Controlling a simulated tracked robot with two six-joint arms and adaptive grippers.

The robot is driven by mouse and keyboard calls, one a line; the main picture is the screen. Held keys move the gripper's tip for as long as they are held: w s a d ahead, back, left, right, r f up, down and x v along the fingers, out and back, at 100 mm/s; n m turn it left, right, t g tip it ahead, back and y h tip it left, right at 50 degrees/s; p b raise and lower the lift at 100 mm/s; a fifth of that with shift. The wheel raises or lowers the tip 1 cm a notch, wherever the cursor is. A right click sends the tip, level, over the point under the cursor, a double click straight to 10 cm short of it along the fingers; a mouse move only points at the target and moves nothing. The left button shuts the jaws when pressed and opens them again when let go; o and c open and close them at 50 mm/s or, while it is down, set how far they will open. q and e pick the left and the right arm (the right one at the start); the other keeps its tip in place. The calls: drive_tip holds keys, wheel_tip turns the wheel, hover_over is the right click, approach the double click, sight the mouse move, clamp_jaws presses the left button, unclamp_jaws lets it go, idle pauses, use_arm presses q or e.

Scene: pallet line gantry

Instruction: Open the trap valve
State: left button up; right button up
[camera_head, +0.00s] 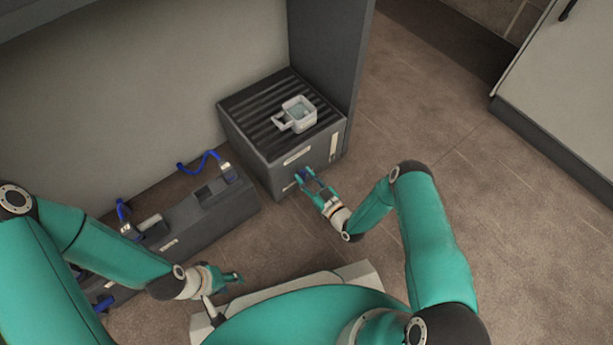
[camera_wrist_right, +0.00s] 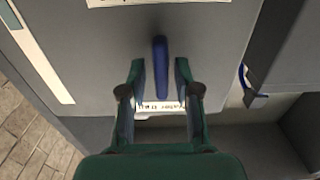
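A dark grey box (camera_head: 262,150) with a ribbed top stands beside the grey upright. On its front is a blue lever (camera_wrist_right: 160,68), which stands upright in the right wrist view above a small white label (camera_wrist_right: 158,106) that my fingers partly cover. I take this lever to be the trap valve. My right gripper (camera_wrist_right: 160,72) is open, with one finger on each side of the lever and a gap showing on both sides. In the head view my right gripper (camera_head: 308,182) is at the box's lower front. My left gripper (camera_head: 232,280) hangs low, away from the box; its finger gap is unclear.
A clear square cup with a handle (camera_head: 298,113) sits on the ribbed top. A long low dark unit (camera_head: 195,222) with blue handles (camera_head: 200,161) lies left of the box. A pale cabinet (camera_head: 570,90) stands at the right. The floor between is clear.

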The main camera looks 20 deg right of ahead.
clamp_jaws()
drive_tip(key=shift+d, duration=0.1)
drive_tip(key=shift+m, duration=0.4)
drive_tip(key=m, duration=1.1)
drive_tip(key=d+m, duration=0.1)
drive_tip(key=m, duration=0.5)
drive_tip(key=shift+w+f, duration=0.2)
drive_tip(key=shift+f, duration=0.1)
drive_tip(key=shift+m, duration=0.3)
